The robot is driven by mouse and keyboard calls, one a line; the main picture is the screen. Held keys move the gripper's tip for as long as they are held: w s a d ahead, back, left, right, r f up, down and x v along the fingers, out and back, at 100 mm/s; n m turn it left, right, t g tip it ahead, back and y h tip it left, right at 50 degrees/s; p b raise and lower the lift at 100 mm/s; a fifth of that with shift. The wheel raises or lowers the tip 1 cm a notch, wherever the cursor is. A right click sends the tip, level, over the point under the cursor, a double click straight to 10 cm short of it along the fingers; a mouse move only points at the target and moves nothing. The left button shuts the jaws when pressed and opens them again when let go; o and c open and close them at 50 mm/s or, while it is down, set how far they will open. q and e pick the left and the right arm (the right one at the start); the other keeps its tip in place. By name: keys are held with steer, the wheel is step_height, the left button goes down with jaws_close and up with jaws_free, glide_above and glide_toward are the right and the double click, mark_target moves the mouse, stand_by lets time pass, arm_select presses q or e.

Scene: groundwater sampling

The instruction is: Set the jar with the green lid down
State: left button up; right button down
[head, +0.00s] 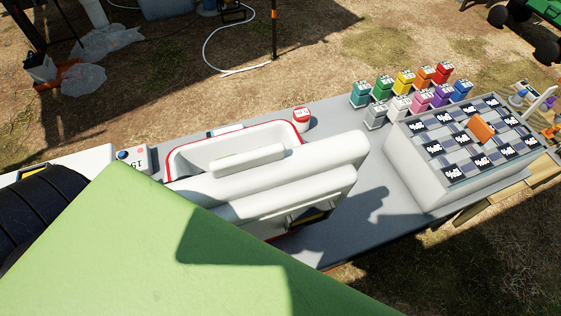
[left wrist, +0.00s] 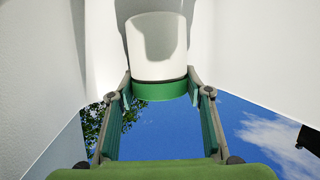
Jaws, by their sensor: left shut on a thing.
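My left gripper (left wrist: 158,92) is shut on the jar with the green lid (left wrist: 159,48) in the left wrist view. Its fingers lie on both sides of the green lid, and the jar's whitish body extends beyond the fingertips. White surfaces rise close on the left, right and behind the jar. I cannot tell whether the jar touches any of them. In the head view the jar and left gripper are hidden. My right gripper is not in view.
A white tub with a red rim (head: 178,157) sits on the grey table (head: 363,232), partly covered by my white arm links. A red-topped container (head: 301,116) stands behind it. Several coloured bottles (head: 383,87) and a white rack of labelled compartments (head: 437,196) are right. Bare tabletop lies between tub and rack.

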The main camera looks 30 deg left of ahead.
arm_select(q)
steer(key=shift+f+b, duration=0.3)
steer(key=shift+f, duration=0.2)
steer(key=o, duration=1.4)
steer(key=shift+c, duration=0.2)
steer(key=shift+r+p, duration=0.4)
steer(key=shift+r, duration=0.15)
steer(key=b+v, duration=0.1)
steer(key=v, duration=0.6)
steer(key=shift+s, duration=0.2)
